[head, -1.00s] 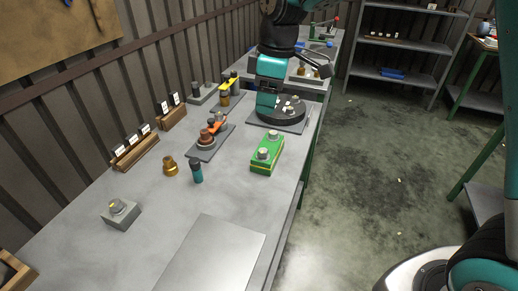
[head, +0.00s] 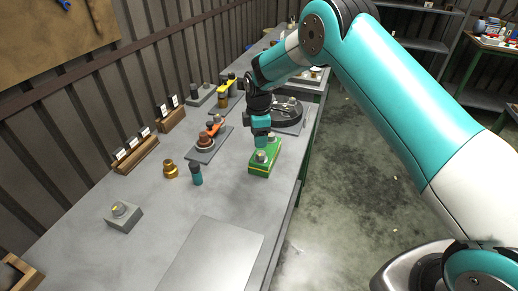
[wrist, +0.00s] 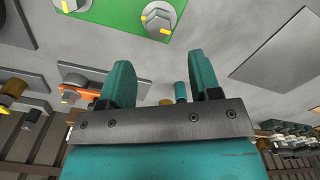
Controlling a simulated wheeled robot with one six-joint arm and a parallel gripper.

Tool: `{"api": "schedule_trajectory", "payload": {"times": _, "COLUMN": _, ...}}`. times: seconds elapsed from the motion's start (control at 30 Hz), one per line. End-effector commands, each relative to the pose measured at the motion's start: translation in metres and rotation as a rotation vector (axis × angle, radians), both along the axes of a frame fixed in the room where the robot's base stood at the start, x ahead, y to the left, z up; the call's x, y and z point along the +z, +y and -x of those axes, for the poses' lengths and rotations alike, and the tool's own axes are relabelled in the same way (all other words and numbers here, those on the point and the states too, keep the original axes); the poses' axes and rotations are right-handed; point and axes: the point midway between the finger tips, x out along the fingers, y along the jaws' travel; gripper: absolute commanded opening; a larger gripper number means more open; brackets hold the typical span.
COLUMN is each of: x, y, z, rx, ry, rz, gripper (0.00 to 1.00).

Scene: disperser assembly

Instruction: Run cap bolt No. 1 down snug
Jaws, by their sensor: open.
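A green block (head: 259,170) on the bench carries two grey bolts with hex heads. The near bolt (head: 261,156) shows clearly; the far one (head: 271,137) is close to my gripper. I cannot tell which is No. 1. In the wrist view a bolt (wrist: 158,19) with a yellow mark stands on the green block (wrist: 113,12), another (wrist: 71,4) is cut by the top edge. My gripper (head: 262,143) points down over the block. Its jaws (wrist: 162,75) are apart with no bolt between them.
A dark round fixture (head: 289,113) on a plate stands just behind the block. The bench's near part is mostly clear, with a flat sheet (head: 213,255).

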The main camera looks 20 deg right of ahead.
Motion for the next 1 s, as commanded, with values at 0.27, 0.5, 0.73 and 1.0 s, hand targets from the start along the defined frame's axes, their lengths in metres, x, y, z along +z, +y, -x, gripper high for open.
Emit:
{"api": "schedule_trajectory", "payload": {"times": 0.27, "x": -0.053, "y": 0.0, "z": 0.001, "rx": 0.0, "ry": 0.002, "rz": 0.0, "gripper": 0.57}}
{"api": "schedule_trajectory", "payload": {"times": 0.5, "x": -0.072, "y": 0.0, "z": 0.0, "rx": 0.0, "ry": 0.0, "rz": 0.0, "gripper": 0.57}}
{"api": "schedule_trajectory", "payload": {"times": 0.73, "x": -0.074, "y": 0.0, "z": 0.0, "rx": 0.0, "ry": -0.001, "rz": -0.001, "gripper": 0.57}}
{"api": "schedule_trajectory", "payload": {"times": 1.0, "x": -0.074, "y": 0.0, "z": 0.0, "rx": 0.0, "ry": -0.001, "rz": -0.001, "gripper": 0.08}}
